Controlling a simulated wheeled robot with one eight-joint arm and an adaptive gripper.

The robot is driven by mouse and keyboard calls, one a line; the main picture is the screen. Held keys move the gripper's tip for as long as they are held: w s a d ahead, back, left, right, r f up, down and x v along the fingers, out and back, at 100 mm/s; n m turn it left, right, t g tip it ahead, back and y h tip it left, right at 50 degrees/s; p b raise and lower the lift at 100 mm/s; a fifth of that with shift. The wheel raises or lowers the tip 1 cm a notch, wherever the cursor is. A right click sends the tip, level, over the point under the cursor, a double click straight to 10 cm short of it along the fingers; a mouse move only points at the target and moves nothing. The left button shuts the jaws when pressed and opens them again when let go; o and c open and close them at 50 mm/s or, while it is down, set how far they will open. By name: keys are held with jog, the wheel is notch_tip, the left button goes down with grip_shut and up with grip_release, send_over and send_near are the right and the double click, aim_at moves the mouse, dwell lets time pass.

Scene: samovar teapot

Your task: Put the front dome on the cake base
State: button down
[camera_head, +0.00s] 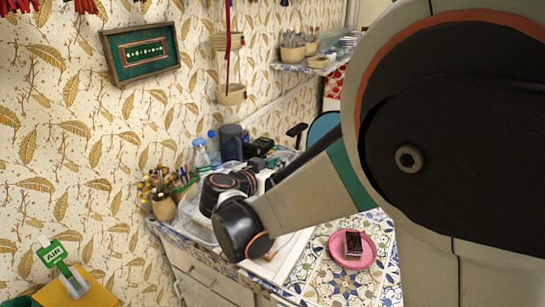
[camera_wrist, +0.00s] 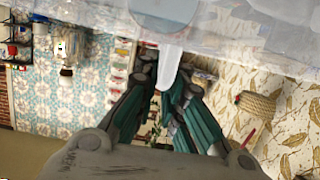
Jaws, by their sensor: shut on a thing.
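A clear dome (camera_wrist: 230,35) fills the top of the wrist view. Its pale, translucent handle (camera_wrist: 172,45) is between the fingers of my gripper (camera_wrist: 168,78), which is shut on it. In the head view my arm reaches over the counter, and its wrist hides the fingers and most of what they hold. A pink round base (camera_head: 370,252) with a dark brown piece of cake (camera_head: 352,243) on it lies on the tiled counter to the right of my wrist. Nothing covers the cake.
Clear plastic shows on the counter (camera_head: 335,285) behind my wrist, partly hidden. A pot of brushes (camera_head: 163,207), a water bottle (camera_head: 201,155) and a dark canister (camera_head: 231,142) stand along the wall. A green sign (camera_head: 55,257) is at lower left.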

notch_tip(320, 180, down, 3)
jog(key=shift+f+b, duration=0.15)
jog(key=shift+b, duration=0.85)
notch_tip(320, 180, down, 7)
jog(key=shift+s+f, duration=0.1)
jog(key=shift+f, duration=0.25)
dwell(1.6)
jog(key=c, duration=1.6)
grip_release()
